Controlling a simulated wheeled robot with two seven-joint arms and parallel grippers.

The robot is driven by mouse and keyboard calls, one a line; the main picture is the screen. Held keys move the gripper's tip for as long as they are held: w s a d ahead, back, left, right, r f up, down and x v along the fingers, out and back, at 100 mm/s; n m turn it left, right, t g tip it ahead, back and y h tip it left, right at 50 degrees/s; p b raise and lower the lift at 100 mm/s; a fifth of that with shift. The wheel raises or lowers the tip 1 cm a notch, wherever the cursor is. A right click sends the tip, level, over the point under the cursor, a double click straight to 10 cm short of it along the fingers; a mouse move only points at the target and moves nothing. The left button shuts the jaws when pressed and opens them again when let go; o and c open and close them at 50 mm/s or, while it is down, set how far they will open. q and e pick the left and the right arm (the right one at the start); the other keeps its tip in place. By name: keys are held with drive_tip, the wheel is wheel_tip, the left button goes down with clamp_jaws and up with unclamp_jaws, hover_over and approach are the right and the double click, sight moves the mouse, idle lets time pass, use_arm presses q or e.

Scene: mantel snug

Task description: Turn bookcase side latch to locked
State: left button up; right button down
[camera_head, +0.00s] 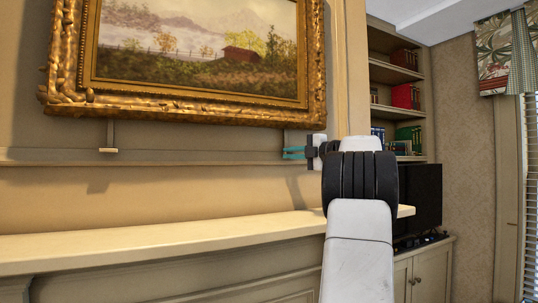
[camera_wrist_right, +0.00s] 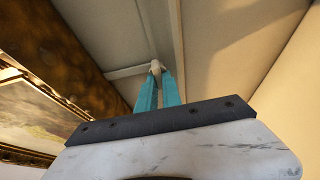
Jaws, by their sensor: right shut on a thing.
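My right gripper (camera_head: 287,153) reaches in from the right in the head view, its teal fingers pointing left at the wall panel below the painting's right end. In the right wrist view the teal fingers (camera_wrist_right: 158,78) are closed together on a small pale latch knob (camera_wrist_right: 156,65) at the panel. The knob sits where a pale strip meets a corner. How the latch is turned is hard to tell, as the fingers cover much of it. A second latch-like fitting (camera_head: 110,141) with a short pale bar hangs below the frame at the left. My left gripper is not in view.
A gold-framed landscape painting (camera_head: 190,105) hangs just above the gripper. A cream mantel shelf (camera_head: 150,240) runs below the arm. To the right stand bookshelves (camera_head: 396,72) with books and a dark screen (camera_head: 428,190) over a cabinet (camera_head: 430,272).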

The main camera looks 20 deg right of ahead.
drive_tip(key=shift+f, duration=0.15)
drive_tip(key=c, duration=1.5)
unclamp_jaws()
drive_tip(key=v, duration=0.7)
drive_tip(key=shift+s+d, duration=0.15)
drive_tip(key=shift+s, duration=0.25)
